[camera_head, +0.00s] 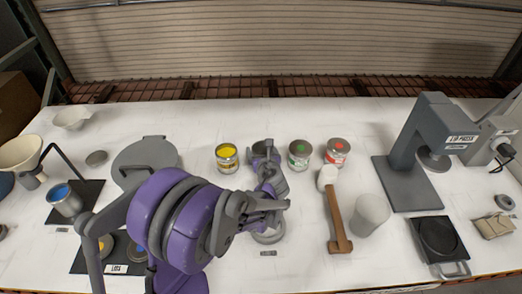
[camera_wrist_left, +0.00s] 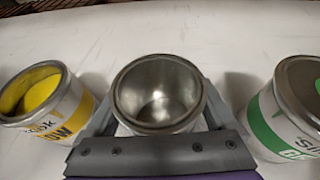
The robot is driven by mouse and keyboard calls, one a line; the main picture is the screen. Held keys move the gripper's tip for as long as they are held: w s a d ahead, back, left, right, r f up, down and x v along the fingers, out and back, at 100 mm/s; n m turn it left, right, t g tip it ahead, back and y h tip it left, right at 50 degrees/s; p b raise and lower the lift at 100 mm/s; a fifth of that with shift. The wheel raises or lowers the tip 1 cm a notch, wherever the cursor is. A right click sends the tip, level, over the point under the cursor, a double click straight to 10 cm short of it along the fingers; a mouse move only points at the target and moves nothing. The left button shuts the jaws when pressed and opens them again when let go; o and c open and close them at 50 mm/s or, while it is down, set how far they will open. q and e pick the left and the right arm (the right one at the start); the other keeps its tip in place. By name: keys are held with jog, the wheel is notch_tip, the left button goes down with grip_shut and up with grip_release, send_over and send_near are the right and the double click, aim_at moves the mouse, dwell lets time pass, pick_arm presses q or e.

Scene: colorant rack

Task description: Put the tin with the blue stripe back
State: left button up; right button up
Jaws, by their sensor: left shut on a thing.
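An open, empty-looking metal tin (camera_wrist_left: 158,90) stands between the fingers of my left gripper (camera_wrist_left: 160,115) in the left wrist view. The gripper is shut on it. In the head view this tin (camera_head: 262,147) sits in the row between a yellow tin (camera_head: 227,158) and a green-striped tin (camera_head: 299,154), with my left gripper (camera_head: 264,160) at its front. Its stripe is hidden, so I cannot tell its colour. I cannot tell whether its base touches the table. My right gripper is not in view.
A red-marked tin (camera_head: 337,152) stands right of the green one. A metal cup with blue inside (camera_head: 66,199) is at left, near a lids mat (camera_head: 126,268). A press (camera_head: 428,150) stands at right.

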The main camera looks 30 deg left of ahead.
pick_arm(q)
jog(key=o, duration=1.3)
jog(key=shift+o, duration=0.2)
jog(key=shift+s, duration=0.1)
jog(key=shift+r, duration=0.3)
jog(key=v, duration=1.2)
jog(key=shift+f, duration=0.2)
jog(key=shift+d+f, duration=0.1)
